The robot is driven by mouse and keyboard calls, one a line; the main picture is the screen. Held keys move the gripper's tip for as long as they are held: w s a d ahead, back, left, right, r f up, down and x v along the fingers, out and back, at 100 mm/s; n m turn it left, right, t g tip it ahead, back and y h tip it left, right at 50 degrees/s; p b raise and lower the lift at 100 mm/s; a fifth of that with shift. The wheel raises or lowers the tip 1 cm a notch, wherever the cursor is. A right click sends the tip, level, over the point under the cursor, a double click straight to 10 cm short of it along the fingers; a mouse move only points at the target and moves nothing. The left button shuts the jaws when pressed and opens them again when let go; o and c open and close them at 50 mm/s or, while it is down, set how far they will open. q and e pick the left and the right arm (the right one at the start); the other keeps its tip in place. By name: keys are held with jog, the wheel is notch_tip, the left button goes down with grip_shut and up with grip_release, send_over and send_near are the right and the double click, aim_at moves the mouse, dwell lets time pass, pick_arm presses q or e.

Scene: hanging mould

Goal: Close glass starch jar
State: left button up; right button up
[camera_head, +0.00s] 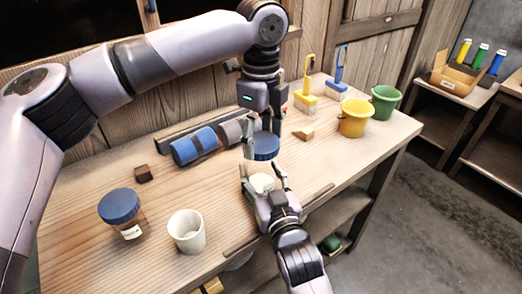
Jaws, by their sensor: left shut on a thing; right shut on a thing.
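My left gripper (262,138) comes down from above and is shut on a round blue lid (264,150). My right gripper (264,178) comes from the front and is shut on a pale jar (262,184), mostly hidden between its fingers. The lid is above the jar, with a small gap showing between them. A second jar (131,228) with a blue lid and a white label stands at the front left of the table, away from both grippers.
A white cup (187,236) stands near the front edge of the table (90,258). A yellow bucket (355,120), a green bucket (384,107) and brushes (305,101) stand at the right. A small dark block (142,173) lies at left.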

aim_at(261, 178)
pick_arm(q)
jog(key=shift+f, duration=1.15)
jog(key=shift+f, duration=0.85)
jog(key=shift+f, duration=0.6)
